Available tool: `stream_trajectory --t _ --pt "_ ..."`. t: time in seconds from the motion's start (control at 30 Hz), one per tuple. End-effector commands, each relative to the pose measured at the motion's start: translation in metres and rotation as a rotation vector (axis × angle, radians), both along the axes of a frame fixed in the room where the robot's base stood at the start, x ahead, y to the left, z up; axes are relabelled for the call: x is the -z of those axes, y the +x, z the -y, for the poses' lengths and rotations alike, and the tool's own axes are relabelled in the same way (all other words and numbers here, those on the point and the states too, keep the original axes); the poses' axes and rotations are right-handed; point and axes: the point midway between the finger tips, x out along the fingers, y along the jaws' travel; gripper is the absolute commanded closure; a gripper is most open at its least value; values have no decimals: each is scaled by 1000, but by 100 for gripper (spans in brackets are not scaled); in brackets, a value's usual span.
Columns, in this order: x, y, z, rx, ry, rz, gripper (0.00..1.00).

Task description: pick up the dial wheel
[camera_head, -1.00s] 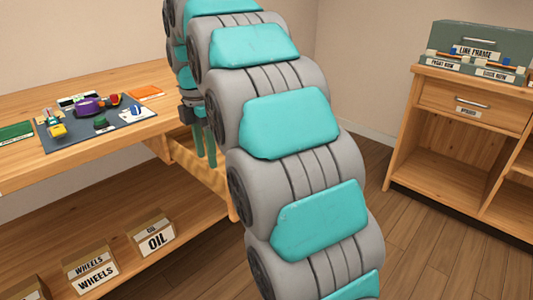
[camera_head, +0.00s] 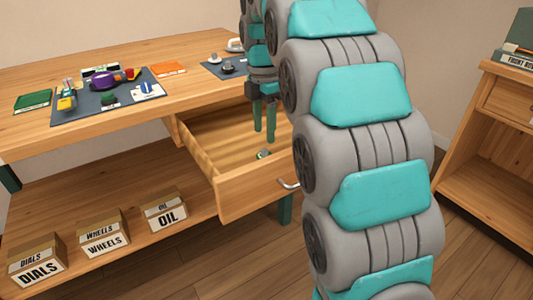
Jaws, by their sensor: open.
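A small round grey-green piece (camera_head: 263,154), perhaps the dial wheel, lies on the floor of the open wooden drawer (camera_head: 255,189), near its front right. It is too small to identify surely. My gripper (camera_head: 264,136) is open and points down over the drawer, with its two teal fingers apart. The fingertips appear just above and behind the small piece in the picture. Nothing shows between them. My arm hides the drawer's right side.
The workbench (camera_head: 130,125) carries a dark mat (camera_head: 88,112) with tools and a purple item, plus a second mat (camera_head: 215,69). Boxes labelled dials (camera_head: 38,266), wheels (camera_head: 103,238) and oil (camera_head: 165,215) stand on the lower shelf. A cabinet (camera_head: 490,150) stands at right.

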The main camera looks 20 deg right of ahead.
Motion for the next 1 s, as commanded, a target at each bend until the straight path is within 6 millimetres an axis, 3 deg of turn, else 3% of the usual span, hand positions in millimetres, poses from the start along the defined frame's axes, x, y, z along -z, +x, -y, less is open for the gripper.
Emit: stream_trajectory --t 0.23,0.53,0.77,1.0 --pt "13 0 1 2 0 2 44" --pt "50 -1 0 0 -1 -1 44" --pt "53 0 0 0 0 3 44" --pt "53 0 0 0 0 2 67"
